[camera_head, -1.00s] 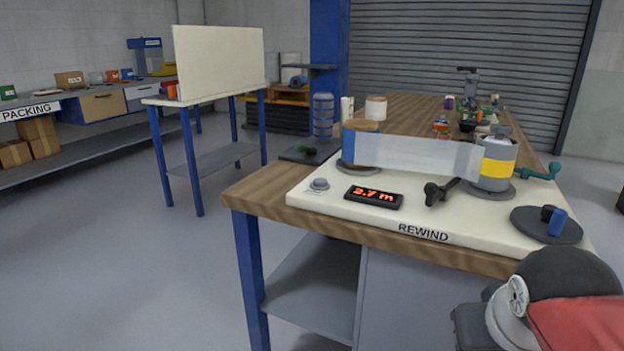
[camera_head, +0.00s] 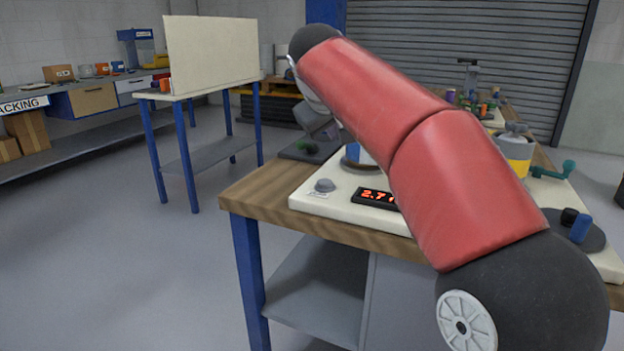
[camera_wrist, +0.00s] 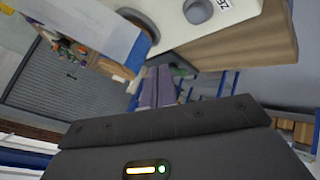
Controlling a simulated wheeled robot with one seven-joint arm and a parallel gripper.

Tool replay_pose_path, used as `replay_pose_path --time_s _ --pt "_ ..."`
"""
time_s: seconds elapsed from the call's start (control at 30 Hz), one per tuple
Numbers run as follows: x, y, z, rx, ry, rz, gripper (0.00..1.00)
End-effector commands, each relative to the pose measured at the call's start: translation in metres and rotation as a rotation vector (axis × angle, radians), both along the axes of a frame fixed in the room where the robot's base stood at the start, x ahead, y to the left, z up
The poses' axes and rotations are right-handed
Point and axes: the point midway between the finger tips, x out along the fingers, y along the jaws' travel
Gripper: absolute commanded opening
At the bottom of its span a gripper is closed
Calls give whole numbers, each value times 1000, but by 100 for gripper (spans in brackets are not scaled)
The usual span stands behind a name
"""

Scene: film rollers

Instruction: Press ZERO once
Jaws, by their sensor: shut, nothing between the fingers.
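The ZERO button is a grey round knob (camera_head: 325,185) on the cream panel (camera_head: 305,204), at its front left corner. It also shows at the top of the wrist view (camera_wrist: 198,10), beside a partly cut-off label starting "ZE". The length display (camera_head: 374,197) stands right of it with red digits, partly covered by my arm. My gripper shows in the wrist view (camera_wrist: 157,72) with its two fingers side by side, shut and empty. The fingertips appear apart from the button. In the head view, my arm largely hides the fingers.
My red arm covers much of the film and the rollers. The yellow-banded roller (camera_head: 516,150) and a dark disc with a blue peg (camera_head: 580,229) stand at the right. Open floor lies left of the wooden bench (camera_head: 250,200).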

Motion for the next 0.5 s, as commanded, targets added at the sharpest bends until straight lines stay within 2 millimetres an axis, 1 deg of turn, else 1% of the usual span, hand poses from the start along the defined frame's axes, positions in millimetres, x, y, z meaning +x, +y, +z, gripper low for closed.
replay_pose_path --time_s 0.03,0.17,0.5 --pt "6 5 1 -2 -4 6 0" --pt "12 10 4 -7 -13 11 0" --pt "13 11 4 -8 -15 11 0"
